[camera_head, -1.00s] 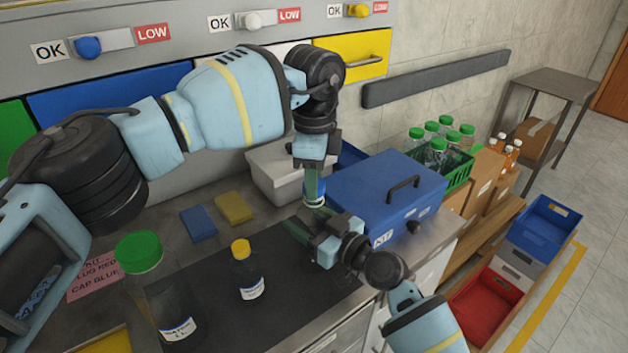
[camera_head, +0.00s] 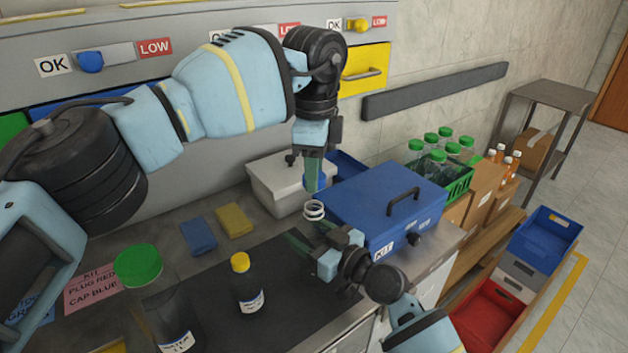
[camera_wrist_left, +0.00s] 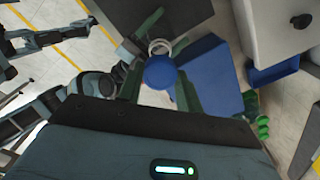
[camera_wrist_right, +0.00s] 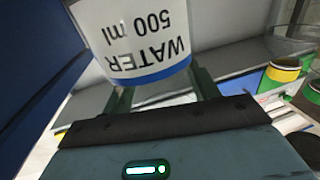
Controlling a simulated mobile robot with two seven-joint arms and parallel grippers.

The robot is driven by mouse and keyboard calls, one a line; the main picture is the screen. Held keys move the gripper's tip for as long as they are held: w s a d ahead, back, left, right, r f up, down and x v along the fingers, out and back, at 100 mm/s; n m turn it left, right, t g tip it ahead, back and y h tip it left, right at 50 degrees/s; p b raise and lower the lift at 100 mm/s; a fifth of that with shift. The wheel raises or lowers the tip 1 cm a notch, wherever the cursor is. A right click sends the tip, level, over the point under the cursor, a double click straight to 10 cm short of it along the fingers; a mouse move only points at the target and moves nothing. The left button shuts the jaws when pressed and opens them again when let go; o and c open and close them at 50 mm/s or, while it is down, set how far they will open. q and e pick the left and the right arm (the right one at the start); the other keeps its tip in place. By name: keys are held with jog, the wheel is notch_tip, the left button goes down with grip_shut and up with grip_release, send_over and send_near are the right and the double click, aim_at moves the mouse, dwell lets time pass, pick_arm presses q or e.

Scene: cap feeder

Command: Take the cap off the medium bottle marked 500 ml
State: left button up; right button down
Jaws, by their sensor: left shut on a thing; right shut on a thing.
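My left gripper (camera_head: 313,184) points down and is shut on a blue cap (camera_wrist_left: 160,72), which shows between its fingers in the left wrist view. The bottle marked WATER 500 ml (camera_wrist_right: 135,42) is held by my right gripper (camera_head: 311,233) beside the blue kit box. In the head view the bottle's open, ringed neck (camera_head: 314,210) shows just below the left fingers, with a small gap to the cap. The arm and fingers hide most of the bottle's body in the head view.
The blue kit box (camera_head: 365,205) is close to the right gripper; a grey bin (camera_head: 270,187) is behind.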

aim_at(314, 204)
jog(key=shift+c, duration=1.6)
grip_release()
pick_arm(q)
jog(key=shift+g, duration=0.3)
jog(key=f+b, duration=0.1)
jog(key=f, duration=0.3)
jog(key=shift+w+f, duration=0.15)
jog(key=shift+w, duration=0.05)
jog(key=shift+f, duration=0.15)
pick_arm(e)
jog(key=v, duration=1.2)
